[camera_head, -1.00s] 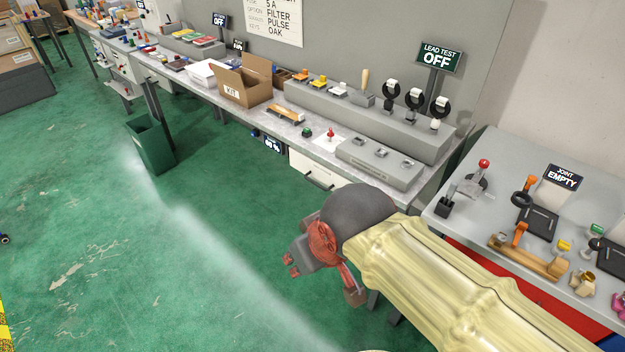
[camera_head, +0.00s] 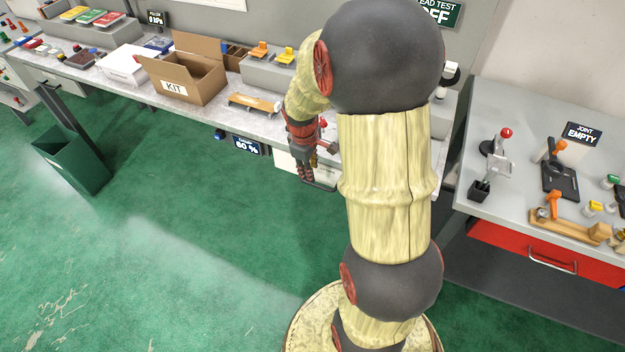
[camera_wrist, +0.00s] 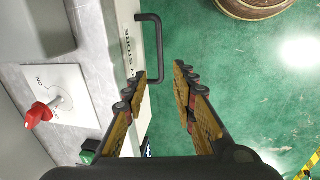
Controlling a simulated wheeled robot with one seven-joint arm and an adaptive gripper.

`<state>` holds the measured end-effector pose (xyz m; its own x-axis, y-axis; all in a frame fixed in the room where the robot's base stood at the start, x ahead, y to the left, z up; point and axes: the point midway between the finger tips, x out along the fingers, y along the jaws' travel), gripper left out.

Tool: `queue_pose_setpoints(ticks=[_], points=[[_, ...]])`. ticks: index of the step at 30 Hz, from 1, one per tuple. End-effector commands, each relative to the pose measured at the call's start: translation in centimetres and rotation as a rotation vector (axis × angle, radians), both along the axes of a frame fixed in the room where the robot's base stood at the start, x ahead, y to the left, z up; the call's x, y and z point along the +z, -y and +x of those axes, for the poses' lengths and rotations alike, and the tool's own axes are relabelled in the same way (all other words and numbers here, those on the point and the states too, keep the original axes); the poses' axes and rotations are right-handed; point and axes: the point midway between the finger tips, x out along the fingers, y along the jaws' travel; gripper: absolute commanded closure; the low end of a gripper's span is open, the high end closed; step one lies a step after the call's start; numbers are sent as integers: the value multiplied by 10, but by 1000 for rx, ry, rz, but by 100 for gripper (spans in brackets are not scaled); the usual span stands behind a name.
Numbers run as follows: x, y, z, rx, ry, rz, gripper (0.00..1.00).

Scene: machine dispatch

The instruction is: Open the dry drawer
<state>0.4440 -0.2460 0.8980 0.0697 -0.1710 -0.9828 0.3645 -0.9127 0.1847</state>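A pale drawer front (camera_head: 284,163) sits under the long bench, partly hidden behind my gripper. In the wrist view the drawer front (camera_wrist: 122,25) carries sideways dark lettering I cannot read surely, and a black bar handle (camera_wrist: 159,45). The drawer looks closed. My gripper (camera_head: 306,172) is at the drawer front, near the handle. In the wrist view my gripper (camera_wrist: 160,75) is open, with its fingertips spread to either side of the handle's near end. Nothing is held. I cannot tell whether a finger touches the handle.
A red rotary switch (camera_wrist: 40,113) on a white plate and a green button (camera_wrist: 88,156) are on the bench top close by. A percent display (camera_head: 247,147) hangs left of the drawer. A right-hand table has a red drawer (camera_head: 540,256). Green floor in front is clear.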

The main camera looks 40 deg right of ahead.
Motion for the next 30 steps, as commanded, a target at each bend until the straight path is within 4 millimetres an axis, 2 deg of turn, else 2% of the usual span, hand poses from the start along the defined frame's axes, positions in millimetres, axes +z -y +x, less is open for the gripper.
queue_pose_setpoints(ticks=[15, 21, 28, 30], points=[[-69, 12, 4, 2, -3, 1, 73], [-78, 14, 5, 2, -2, 0, 73], [-78, 14, 5, 1, -1, 0, 73], [-78, 14, 5, 1, -1, 0, 76]])
